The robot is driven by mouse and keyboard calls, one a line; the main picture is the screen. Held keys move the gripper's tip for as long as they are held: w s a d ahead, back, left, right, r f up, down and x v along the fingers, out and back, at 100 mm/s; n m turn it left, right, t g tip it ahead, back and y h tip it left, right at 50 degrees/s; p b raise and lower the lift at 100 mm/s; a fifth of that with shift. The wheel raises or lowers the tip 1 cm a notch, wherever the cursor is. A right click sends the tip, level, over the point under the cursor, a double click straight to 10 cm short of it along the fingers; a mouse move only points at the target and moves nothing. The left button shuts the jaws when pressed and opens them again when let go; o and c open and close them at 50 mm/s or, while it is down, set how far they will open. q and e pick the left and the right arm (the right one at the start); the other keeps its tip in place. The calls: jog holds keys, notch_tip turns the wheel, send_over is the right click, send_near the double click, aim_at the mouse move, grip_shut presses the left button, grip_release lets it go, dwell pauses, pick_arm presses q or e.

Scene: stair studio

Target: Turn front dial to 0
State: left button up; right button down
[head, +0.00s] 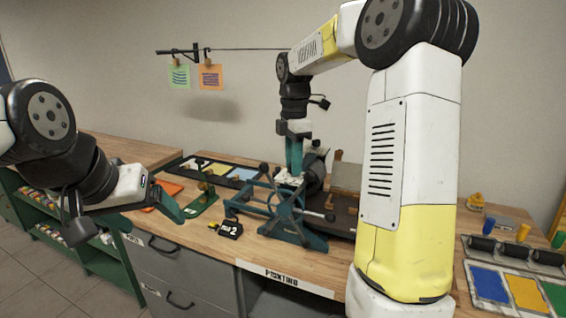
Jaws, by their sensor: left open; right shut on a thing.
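A teal and black etching press (290,212) with a spoked hand wheel stands on the wooden bench. My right gripper (294,172) reaches down from above to the top of the press's near side. It is shut on a small part there, apparently the front dial; the fingers hide most of it, and its pointer and numbers cannot be read. A pale piece shows just under the fingertips. My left gripper (168,210) is open and empty near the bench's front edge, left of the press and apart from it.
A black block with a yellow label and a 2 (230,229) sits in front of the press. A small green stand (201,204) is near my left gripper. Ink trays (527,292) and rollers (514,250) lie at right. Two prints (210,77) hang on the wall.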

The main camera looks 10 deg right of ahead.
jog(key=c, duration=1.1)
grip_release()
jog(key=shift+r, duration=0.1)
notch_tip(320, 180, up, 8)
jog(key=shift+f, duration=0.25)
jog(key=shift+r, duration=0.1)
